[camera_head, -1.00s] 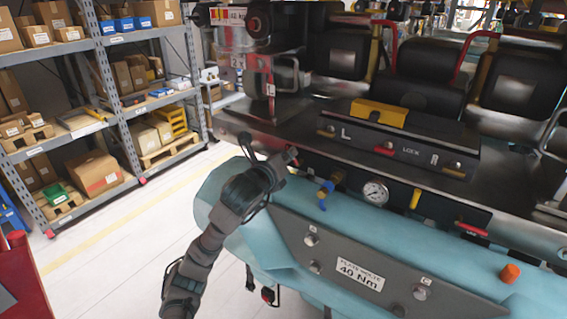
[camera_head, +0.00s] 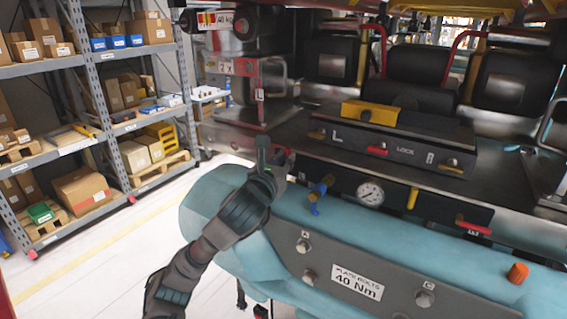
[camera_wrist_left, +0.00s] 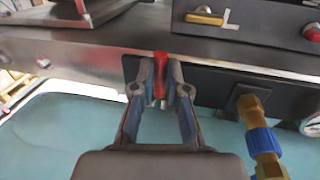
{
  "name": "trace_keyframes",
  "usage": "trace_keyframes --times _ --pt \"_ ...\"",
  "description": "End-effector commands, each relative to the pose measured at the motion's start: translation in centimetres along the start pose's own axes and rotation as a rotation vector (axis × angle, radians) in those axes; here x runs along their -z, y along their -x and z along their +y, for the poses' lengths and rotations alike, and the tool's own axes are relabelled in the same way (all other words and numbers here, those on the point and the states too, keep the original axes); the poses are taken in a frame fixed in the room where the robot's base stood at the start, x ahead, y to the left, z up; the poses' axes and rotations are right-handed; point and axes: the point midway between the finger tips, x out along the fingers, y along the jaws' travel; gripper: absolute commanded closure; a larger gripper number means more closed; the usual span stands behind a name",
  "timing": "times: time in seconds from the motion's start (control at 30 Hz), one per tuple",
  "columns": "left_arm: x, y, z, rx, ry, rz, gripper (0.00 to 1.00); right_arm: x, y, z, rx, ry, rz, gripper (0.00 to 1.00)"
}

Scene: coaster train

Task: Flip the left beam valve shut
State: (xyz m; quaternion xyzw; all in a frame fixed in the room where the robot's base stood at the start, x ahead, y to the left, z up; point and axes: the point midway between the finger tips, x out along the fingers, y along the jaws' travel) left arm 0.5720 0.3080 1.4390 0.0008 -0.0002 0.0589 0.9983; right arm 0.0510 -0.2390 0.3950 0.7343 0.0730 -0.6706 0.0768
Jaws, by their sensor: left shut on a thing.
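The left beam valve's red lever (camera_wrist_left: 159,77) stands upright between the fingers of my left gripper (camera_wrist_left: 160,92) in the left wrist view. The fingers are closed against it from both sides. In the head view, my left gripper (camera_head: 270,152) is at the left end of the black valve panel (camera_head: 336,186), just under the steel deck edge. There the lever is mostly hidden by the fingers. A matching red lever (camera_head: 473,228) lies nearly level at the panel's right end. My right gripper is not in view.
A brass and blue fitting (camera_head: 320,190) stands close to the right of the gripper, then a pressure gauge (camera_head: 370,194) and a yellow lever (camera_head: 412,198). The L/R lock box (camera_head: 400,150) sits on the deck above. The blue beam (camera_head: 225,200) runs below.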

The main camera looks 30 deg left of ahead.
Motion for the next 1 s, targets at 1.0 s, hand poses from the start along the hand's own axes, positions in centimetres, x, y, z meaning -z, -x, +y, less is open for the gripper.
trace_keyframes --times 1.0 --pt "0.0 1.1 -0.1 0.001 -0.014 -0.002 0.61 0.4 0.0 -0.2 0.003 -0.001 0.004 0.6"
